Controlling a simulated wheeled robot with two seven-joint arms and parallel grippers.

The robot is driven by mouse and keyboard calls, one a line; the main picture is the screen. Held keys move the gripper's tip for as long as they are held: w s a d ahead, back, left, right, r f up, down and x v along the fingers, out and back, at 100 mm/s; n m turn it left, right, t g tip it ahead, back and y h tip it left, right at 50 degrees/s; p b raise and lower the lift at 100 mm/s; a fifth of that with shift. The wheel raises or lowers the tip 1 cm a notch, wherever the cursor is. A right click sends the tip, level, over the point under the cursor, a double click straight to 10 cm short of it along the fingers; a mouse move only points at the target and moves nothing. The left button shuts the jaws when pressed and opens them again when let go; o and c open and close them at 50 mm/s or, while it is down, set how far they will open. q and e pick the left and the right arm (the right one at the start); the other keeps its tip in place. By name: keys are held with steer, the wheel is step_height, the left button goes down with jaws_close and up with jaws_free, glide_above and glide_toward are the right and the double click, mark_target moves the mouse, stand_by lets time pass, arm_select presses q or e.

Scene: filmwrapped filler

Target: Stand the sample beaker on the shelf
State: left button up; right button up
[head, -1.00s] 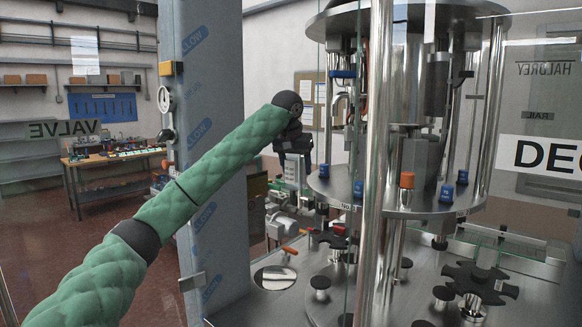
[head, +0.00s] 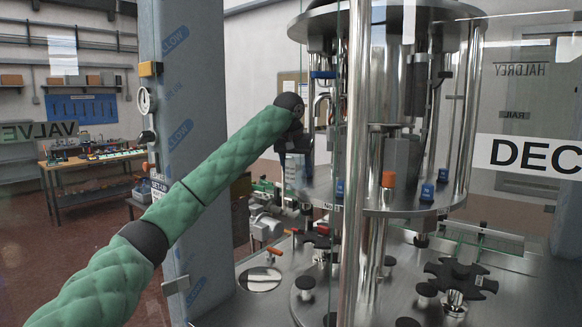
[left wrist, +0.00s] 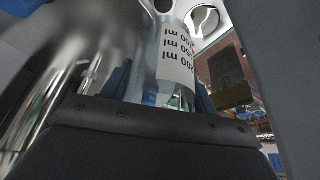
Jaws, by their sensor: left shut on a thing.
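The sample beaker (left wrist: 172,62) is clear glass with a white label marked in ml. It shows in the left wrist view between the blue fingers of my left gripper (left wrist: 160,90), which is shut on it. In the head view my left gripper (head: 296,150) is dark, at the end of the green-sleeved arm, left of the filler's round plate. The beaker (head: 295,175) shows only faintly below it, and I cannot tell whether it touches anything. A wall shelf (head: 95,90) with boxes is far back at left. I cannot tell which shelf is the task's. My right gripper is not in view.
The filler's round metal plate (head: 400,195) and upright steel column (head: 355,150) stand close right of my gripper. A blue-grey pillar (head: 190,110) stands behind my left arm. Clear panes surround the machine. Black star wheels (head: 460,276) sit on the metal deck below.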

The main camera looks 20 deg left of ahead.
arm_select(q)
steer(key=shift+w+d+f, duration=0.1)
steer(key=shift+w+d, duration=1.05)
steer(key=shift+d, duration=0.2)
steer(key=shift+w+d, duration=1.1)
steer(key=shift+d, duration=0.2)
steer(key=shift+f, duration=0.25)
steer(key=shift+f, duration=0.1)
steer(key=shift+f, duration=0.2)
steer(key=o, duration=1)
steer(key=shift+o, duration=0.2)
